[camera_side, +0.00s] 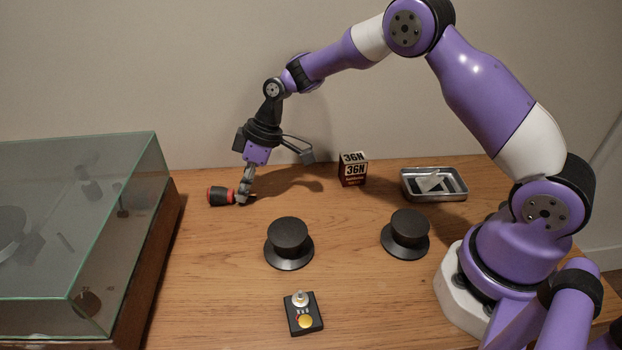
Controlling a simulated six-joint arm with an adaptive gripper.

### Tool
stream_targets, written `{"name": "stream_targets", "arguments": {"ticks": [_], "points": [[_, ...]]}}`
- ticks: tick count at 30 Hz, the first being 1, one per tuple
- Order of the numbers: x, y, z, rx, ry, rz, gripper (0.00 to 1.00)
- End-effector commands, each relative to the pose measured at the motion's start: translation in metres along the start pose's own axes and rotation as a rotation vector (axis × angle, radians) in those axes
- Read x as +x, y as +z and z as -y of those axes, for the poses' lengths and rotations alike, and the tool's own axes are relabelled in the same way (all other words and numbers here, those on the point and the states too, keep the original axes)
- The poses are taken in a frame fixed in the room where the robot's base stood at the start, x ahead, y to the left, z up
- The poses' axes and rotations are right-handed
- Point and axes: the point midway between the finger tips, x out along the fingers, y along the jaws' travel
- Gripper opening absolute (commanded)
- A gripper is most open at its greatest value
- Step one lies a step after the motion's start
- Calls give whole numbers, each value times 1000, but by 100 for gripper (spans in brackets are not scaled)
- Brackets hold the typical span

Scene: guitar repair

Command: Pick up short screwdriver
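The short screwdriver (219,196) has a red and black handle and lies on the wooden table at the back left, near the glass-covered box. My gripper (243,197) points down at the table, right at the screwdriver's right end. Its fingers overlap that end in the side view and hide the shaft. The fingers look close together, but I cannot tell whether they are closed on the screwdriver or only around it. The handle rests on or very near the tabletop.
A turntable-like box with a glass cover (80,230) stands at the left. A small red and black box (353,170) and a metal tray (455,195) are at the back. Two black knobs (289,240) (406,232) and a small black device (304,322) stand in the middle and front.

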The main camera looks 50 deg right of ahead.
Motion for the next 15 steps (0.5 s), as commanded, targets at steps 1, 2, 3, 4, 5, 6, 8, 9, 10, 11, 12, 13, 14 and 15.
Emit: {"name": "stream_targets", "arguments": {"ticks": [1,2,3,4,5,6,8,9,10,11,12,13,14,15], "points": [[1,0,0,0,0,0,15],[1,0,0,0,1,0,15],[1,0,0,0,1,-1,15],[1,0,0,0,1,-1,15],[1,0,0,0,1,-1,15],[1,0,0,0,1,0,15],[1,0,0,0,1,0,0],[1,0,0,0,1,0,0],[1,0,0,0,1,0,0],[1,0,0,0,1,0,0],[1,0,0,0,1,0,0],[1,0,0,0,1,-1,0],[1,0,0,0,1,-1,0],[1,0,0,0,1,-1,0]]}}
